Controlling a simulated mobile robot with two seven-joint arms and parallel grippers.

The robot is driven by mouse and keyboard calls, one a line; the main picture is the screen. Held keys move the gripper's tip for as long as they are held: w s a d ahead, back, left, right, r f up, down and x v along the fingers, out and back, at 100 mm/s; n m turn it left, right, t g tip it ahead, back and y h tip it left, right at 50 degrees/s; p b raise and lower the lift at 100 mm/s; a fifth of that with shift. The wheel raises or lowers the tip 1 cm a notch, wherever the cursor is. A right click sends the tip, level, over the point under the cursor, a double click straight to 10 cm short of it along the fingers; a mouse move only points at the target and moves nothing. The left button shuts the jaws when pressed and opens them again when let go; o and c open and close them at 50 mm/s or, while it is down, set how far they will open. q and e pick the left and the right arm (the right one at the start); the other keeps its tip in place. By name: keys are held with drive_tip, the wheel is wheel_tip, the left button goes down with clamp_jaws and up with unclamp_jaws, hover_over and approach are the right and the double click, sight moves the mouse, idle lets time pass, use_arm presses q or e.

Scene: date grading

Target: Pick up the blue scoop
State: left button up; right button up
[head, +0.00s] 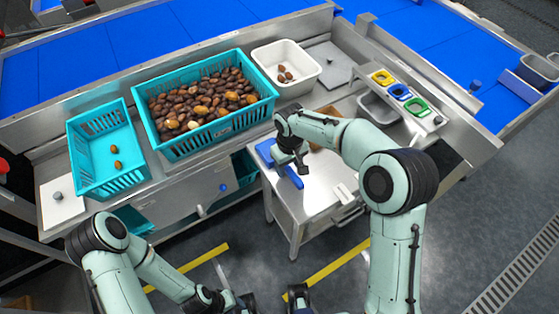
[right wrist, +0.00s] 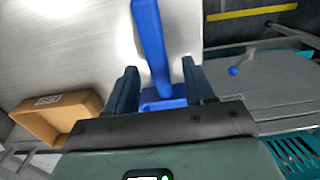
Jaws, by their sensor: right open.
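The blue scoop (head: 289,177) lies on the small steel table (head: 322,190) in the head view, partly hidden by my right gripper (head: 293,163). In the right wrist view the scoop's long handle (right wrist: 151,45) runs up the picture from its blue lower part (right wrist: 163,98). My right gripper (right wrist: 160,88) is open, with one finger on each side of the scoop. Gaps show between the fingers and the handle. My left arm is at the bottom of the head view; its gripper is cut off by the picture's edge and its jaws are unclear.
A teal crate (head: 178,152) full of dates stands behind, with a smaller teal crate (head: 78,158) at left and a white bin (head: 262,72) at right. A tan box (right wrist: 58,113) is near the scoop. Colored-rim slots (head: 400,91) are at the right.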

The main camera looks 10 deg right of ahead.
drive_tip(key=shift+f, duration=0.9)
clamp_jaws()
wheel_tip(320, 180, up, 20)
drive_tip(key=p, duration=0.2)
drive_tip(key=shift+p, duration=0.35)
